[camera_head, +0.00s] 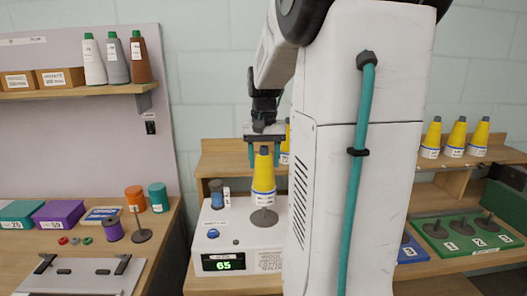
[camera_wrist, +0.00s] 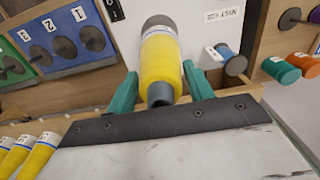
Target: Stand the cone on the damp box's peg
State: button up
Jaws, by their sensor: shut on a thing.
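My gripper (camera_head: 263,157) has its teal fingers shut on the dark tip of a yellow cone (camera_head: 263,178) with a white label band. The cone is upright, directly over the grey round peg base (camera_head: 264,217) on top of the white damp box (camera_head: 212,240), whose green display reads 65. The wrist view shows the cone (camera_wrist: 162,65) between the fingers (camera_wrist: 161,92), with the grey base (camera_wrist: 157,21) beyond it. The cone's lower end is at or just above that base; I cannot tell whether it touches. The peg's shaft is hidden.
A blue spool (camera_head: 216,193) stands on the box, left of the cone. More yellow cones (camera_head: 456,137) stand on the right shelf above a green peg board (camera_head: 462,238). The left bench holds spools and boxes. My white column hides part of the middle.

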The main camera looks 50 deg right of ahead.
aim_at(264, 175)
jog(key=shift+f, duration=3.3)
jog(key=o, duration=0.9)
jog(key=shift+o, duration=0.2)
notch_tip(264, 175, up, 8)
jog(key=shift+f, duration=0.1)
jog(key=s+a+f+n, duration=0.1)
jog(key=s+a+n, duration=0.2)
jog(key=a, duration=0.7)
jog(key=s+a+f+n+t, duration=0.1)
jog(key=s+a+n, duration=0.2)
jog(key=a, duration=0.7)
jog(key=s+a+f+n, duration=0.1)
jog(key=s+a+n, duration=0.3)
jog(key=a, duration=0.6)
jog(key=s, duration=0.2)
jog(key=shift+s+a, duration=0.2)
jog(key=shift+s, duration=0.15)
